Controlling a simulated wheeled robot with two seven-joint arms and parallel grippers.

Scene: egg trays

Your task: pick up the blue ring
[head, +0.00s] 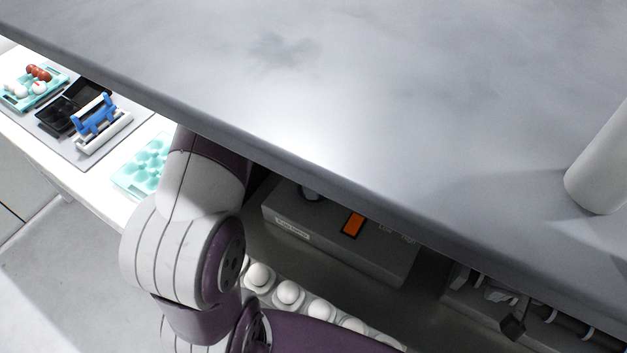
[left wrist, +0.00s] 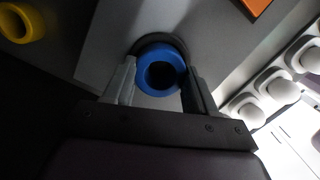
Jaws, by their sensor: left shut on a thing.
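The blue ring (left wrist: 157,52) shows in the left wrist view between the two fingers of my left gripper (left wrist: 161,88). The fingers are shut on it, one on each side, and its dark hole faces the camera. A dark round rim shows just behind the ring, over a grey surface; I cannot tell whether the ring touches it. The ring and my left gripper are hidden in the head view.
A yellow ring (left wrist: 14,24) lies at the upper left in the left wrist view. White eggs (head: 288,292) stand in a row beside the grey box (head: 330,240) with an orange patch. A large grey surface (head: 350,90) overhangs much of the head view. Teal trays (head: 128,182) lie left.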

